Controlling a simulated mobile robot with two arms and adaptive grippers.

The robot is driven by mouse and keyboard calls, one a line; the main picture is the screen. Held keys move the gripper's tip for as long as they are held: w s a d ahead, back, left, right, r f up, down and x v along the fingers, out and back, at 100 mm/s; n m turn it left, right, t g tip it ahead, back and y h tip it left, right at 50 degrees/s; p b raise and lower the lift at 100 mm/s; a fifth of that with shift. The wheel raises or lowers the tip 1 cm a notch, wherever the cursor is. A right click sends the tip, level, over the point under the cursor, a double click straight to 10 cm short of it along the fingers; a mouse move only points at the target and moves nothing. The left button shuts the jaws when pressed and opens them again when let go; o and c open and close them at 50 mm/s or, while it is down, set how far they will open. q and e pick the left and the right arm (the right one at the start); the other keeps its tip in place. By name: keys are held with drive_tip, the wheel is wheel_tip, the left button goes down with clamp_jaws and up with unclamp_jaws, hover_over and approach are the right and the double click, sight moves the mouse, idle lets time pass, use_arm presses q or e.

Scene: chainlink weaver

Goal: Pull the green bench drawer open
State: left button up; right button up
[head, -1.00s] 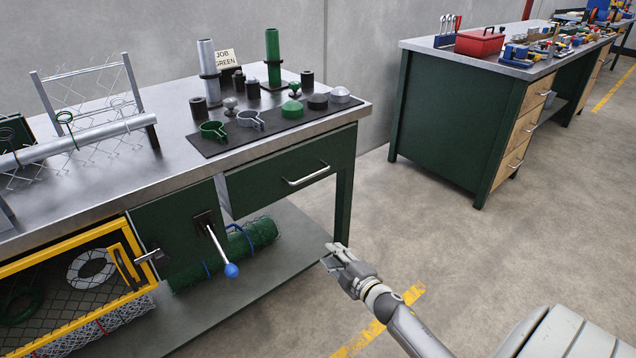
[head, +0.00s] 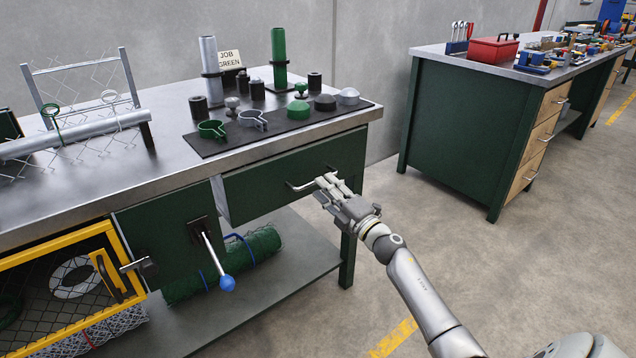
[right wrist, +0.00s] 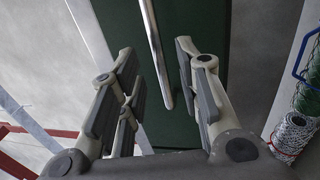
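The green bench drawer (head: 265,188) is under the right end of the steel-topped bench. A pale strip shows along its left edge, and I cannot tell whether it stands slightly out. Its silver bar handle (head: 300,186) is partly hidden by my right gripper (head: 326,186), which is at the handle's right part. In the right wrist view the handle (right wrist: 155,50) runs between the spread fingers of the right gripper (right wrist: 155,62), with gaps on both sides. The drawer front (right wrist: 205,22) is behind it. My left gripper is not in view.
A blue-knobbed lever (head: 226,282) sticks out left of the drawer, beside a yellow-framed mesh door (head: 60,248). A green mesh roll (head: 262,245) lies on the shelf below. The floor (head: 440,240) between this bench and the second bench (head: 460,130) is clear.

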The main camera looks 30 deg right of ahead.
drive_tip(key=shift+x, duration=2)
clamp_jaws()
